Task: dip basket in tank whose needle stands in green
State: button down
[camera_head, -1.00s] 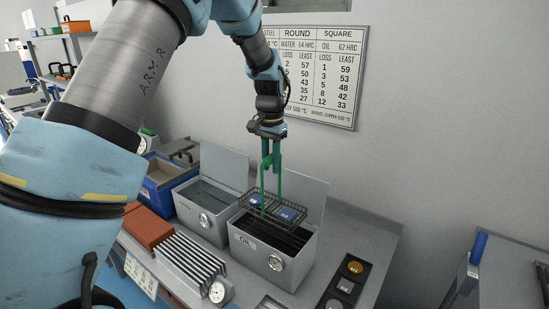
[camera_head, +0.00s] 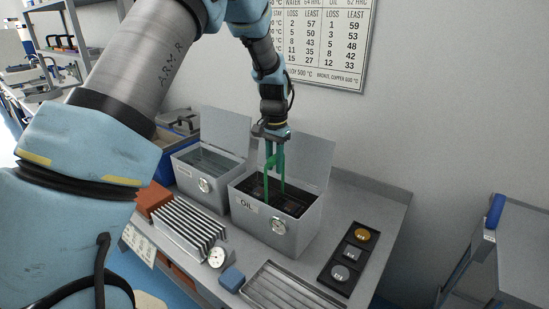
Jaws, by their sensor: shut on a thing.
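The oil tank (camera_head: 252,208) is a grey box marked OIL with its lid raised at the back. A round dial (camera_head: 279,226) is on its front; its needle and colours are too small to read. To its left, a second grey tank (camera_head: 183,170) has clear liquid, a raised lid and its own dial (camera_head: 204,185). My gripper (camera_head: 275,158) is above the oil tank, shut on the green handle (camera_head: 266,184) of the basket. The basket (camera_head: 287,205) is down inside the oil tank, below the rim, mostly hidden in the dark liquid; its contents show only faintly.
A finned metal rack (camera_head: 190,222) and a dial gauge (camera_head: 217,257) stand in front of the tanks. A blue block (camera_head: 231,278), a ribbed tray (camera_head: 285,290) and a black holder with round pieces (camera_head: 352,256) lie nearer. A cart (camera_head: 505,250) stands at right.

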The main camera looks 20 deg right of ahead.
jog(key=shift+r, duration=0.15)
dwell(0.4)
jog(key=shift+r+p, duration=0.7)
jog(key=shift+f, duration=0.3)
jog(key=shift+f+b, duration=0.45)
jog(key=shift+f, duration=0.2)
jog(key=shift+r, duration=0.1)
jog(key=shift+r+p, duration=0.7)
jog(key=shift+r, duration=0.1)
jog(key=shift+f, duration=0.1)
jog(key=shift+f+b, duration=0.5)
jog(key=shift+f, duration=0.3)
jog(key=shift+r, duration=0.25)
